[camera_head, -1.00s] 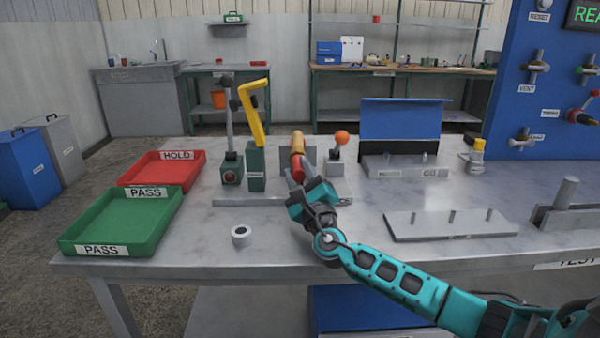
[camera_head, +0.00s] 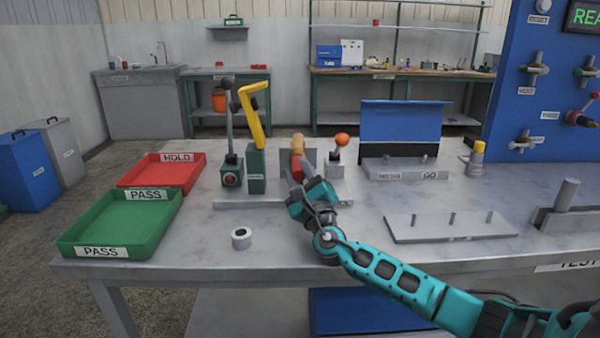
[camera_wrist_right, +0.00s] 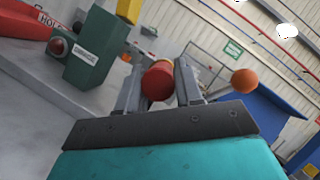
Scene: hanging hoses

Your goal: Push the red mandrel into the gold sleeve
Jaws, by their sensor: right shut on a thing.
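The gold sleeve (camera_head: 298,143) lies in the grey fixture in the head view, with its length pointing away from me. The red mandrel (camera_head: 297,172) is at its near end, in line with it. How deep the mandrel sits in the sleeve is hidden. My left gripper is not in view.
A green post with a yellow lever (camera_head: 254,105) stands left of the fixture, and an orange-knobbed lever (camera_head: 341,139) stands right. A grey ring (camera_head: 241,237) lies on the near table. Red (camera_head: 190,176) and green (camera_head: 155,236) trays are at left, a pegged plate (camera_head: 450,228) at right.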

